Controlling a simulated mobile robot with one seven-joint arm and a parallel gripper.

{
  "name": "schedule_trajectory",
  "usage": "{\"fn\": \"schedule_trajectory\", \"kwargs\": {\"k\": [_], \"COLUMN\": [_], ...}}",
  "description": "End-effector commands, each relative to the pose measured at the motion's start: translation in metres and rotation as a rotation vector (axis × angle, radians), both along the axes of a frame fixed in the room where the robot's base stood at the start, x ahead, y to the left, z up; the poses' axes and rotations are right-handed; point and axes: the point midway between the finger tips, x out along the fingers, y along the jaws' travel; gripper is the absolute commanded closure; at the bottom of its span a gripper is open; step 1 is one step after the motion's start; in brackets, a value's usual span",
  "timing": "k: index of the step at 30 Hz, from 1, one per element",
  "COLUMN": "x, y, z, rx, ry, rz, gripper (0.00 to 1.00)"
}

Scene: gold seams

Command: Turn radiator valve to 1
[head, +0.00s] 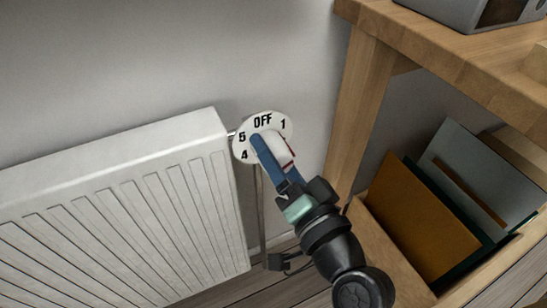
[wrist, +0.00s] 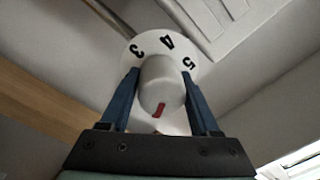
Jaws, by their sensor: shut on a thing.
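The radiator valve has a white round dial (head: 240,148) at the radiator's upper right corner. In the head view OFF is at its top, 1 at upper right, and 5 and 4 on the left. Its white knob (wrist: 160,78) sits between the two blue fingers of my gripper (wrist: 160,74), which is shut on it. The wrist view shows 3, 4 and 5 beyond the knob. A red mark (wrist: 158,110) is on the knob's side away from the 4; the number it points at is hidden there. In the head view my gripper (head: 262,142) covers part of the dial.
The white radiator (head: 130,215) fills the lower left against a grey wall. A wooden table (head: 450,45) with a leg close to the right of my gripper carries a grey box (head: 470,12). Below it, a wooden crate (head: 385,235) holds folders (head: 420,222).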

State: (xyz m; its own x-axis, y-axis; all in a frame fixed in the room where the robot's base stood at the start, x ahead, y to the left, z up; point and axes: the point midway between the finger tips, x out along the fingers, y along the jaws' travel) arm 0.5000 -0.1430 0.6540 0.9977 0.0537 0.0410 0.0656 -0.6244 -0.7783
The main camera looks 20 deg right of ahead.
Motion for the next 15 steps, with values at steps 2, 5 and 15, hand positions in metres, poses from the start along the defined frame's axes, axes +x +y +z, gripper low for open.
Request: {"fn": "schedule_trajectory", "kwargs": {"k": [2, 5, 15], "x": [0.0002, 0.0002, 0.0002], "y": [0.0003, 0.0002, 0.0002], "z": [-0.0012, -0.0009, -0.0002], "rx": [-0.026, -0.050, -0.073], "ry": [-0.001, -0.002, -0.002], "rz": [0.001, 0.001, 0.002], "gripper": [0.93, 0.93, 0.93]}}
